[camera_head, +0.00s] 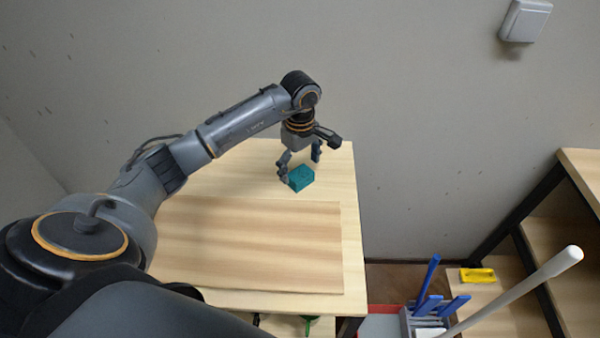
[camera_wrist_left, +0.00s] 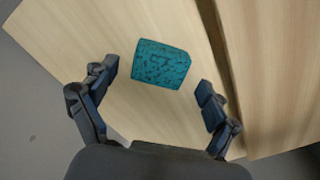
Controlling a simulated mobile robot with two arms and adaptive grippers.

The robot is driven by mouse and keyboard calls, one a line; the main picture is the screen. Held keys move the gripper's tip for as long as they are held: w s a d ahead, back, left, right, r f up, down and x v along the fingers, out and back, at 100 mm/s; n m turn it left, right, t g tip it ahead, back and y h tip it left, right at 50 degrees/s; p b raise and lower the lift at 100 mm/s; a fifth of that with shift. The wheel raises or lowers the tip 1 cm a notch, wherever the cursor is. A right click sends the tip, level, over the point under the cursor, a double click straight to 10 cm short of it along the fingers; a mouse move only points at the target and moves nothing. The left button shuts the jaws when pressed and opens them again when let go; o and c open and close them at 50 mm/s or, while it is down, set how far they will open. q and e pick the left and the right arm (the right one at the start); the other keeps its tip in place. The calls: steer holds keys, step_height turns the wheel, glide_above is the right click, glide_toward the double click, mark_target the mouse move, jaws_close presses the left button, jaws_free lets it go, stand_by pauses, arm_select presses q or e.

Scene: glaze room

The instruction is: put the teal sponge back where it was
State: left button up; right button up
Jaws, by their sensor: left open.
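The teal sponge (camera_head: 300,178) is a small block lying on the light wooden table (camera_head: 351,215), near its far right corner, behind a raised wooden board. My left gripper (camera_head: 301,168) is directly above and beside the sponge, pointing down. In the left wrist view the sponge (camera_wrist_left: 161,64) lies on the bare wood just beyond the fingertips. My left gripper (camera_wrist_left: 155,83) is open, one finger on each side, and neither finger visibly grips the sponge. Part of the sponge's left edge is hidden by a finger in the head view. My right gripper is out of view.
The wooden board (camera_head: 260,240) covers much of the tabletop in front of the sponge. Right of the table are a grey holder with blue-handled tools (camera_head: 427,285), a yellow item (camera_head: 478,275), a long pale pole (camera_head: 520,288) and a wooden shelf unit (camera_head: 578,250). A wall stands behind the table.

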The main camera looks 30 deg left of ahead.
mark_target(300, 172)
arm_select(q)
step_height(300, 172, up, 10)
steer(key=b, duration=0.2)
steer(key=shift+f, duration=0.15)
stand_by(0.4)
